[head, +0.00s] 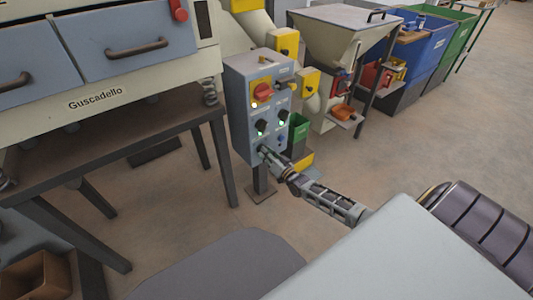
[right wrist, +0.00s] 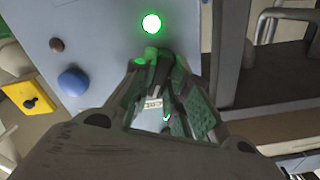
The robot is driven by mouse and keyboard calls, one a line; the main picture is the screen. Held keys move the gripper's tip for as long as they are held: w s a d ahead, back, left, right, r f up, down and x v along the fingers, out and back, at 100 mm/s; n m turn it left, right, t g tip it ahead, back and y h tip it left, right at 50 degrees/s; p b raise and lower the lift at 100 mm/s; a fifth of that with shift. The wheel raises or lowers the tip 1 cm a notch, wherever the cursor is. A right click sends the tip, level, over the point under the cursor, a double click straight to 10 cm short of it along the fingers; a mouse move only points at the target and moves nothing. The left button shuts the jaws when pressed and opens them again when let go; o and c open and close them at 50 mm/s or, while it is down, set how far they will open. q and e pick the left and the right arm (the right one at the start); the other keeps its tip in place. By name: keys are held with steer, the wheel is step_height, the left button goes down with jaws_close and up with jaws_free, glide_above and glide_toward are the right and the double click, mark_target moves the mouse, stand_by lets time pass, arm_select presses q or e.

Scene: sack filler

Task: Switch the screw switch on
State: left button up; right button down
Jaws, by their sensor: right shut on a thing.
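The grey control box (head: 242,118) stands on a post near the middle of the head view. Its front has a red rotary switch on a yellow plate, dark knobs with lit lamps and a blue button (head: 281,138). My right gripper (head: 265,152) reaches the lower left of this front. In the right wrist view, its fingers (right wrist: 158,62) are closed around a small dark switch knob, mostly hidden between the fingertips. A green glow shows at the fingertips, and a bright green lamp (right wrist: 151,24) is lit just beyond. I cannot read the switch's label. My left gripper is out of view.
The blue button (right wrist: 72,82) and a small reddish button (right wrist: 56,45) sit beside the fingers. A dark table (head: 110,140) with a drawered machine is left of the box. A hopper (head: 335,40) and blue bin (head: 425,50) stand behind right. Open floor lies right.

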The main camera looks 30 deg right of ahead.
steer(key=shift+m, duration=1.3)
steer(key=shift+f, duration=0.1)
steer(key=c, duration=1.4)
jaws_free()
steer(key=shift+s, duration=0.1)
steer(key=shift+s, duration=0.1)
steer(key=shift+s+d, duration=0.15)
steer(key=shift+s, duration=1.8)
steer(key=shift+s+d, duration=0.15)
steer(key=shift+s, duration=1.75)
steer(key=shift+s+d, duration=0.15)
steer(key=shift+s, duration=1.8)
